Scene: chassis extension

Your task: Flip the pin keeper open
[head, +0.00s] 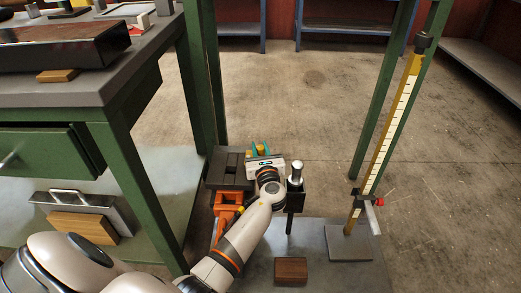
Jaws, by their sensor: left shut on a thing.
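My left arm reaches up from the bottom left to a dark grey block with an orange frame (228,200) under it. My left gripper (262,149) is at the far right edge of the block, its teal fingers pointing away from me. It is shut on a small yellow piece (261,149), which looks like the pin keeper. The gripper body and wrist hide most of what lies around it. A silver-topped pin or post (296,174) stands upright on a dark bracket just right of my wrist. My right gripper is out of view.
A green-legged workbench (125,165) stands close on the left. A yellow measuring rod (385,140) with a clamp stands upright at right on a grey plate (348,243). A wooden block (291,271) lies in front. The concrete floor beyond is clear.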

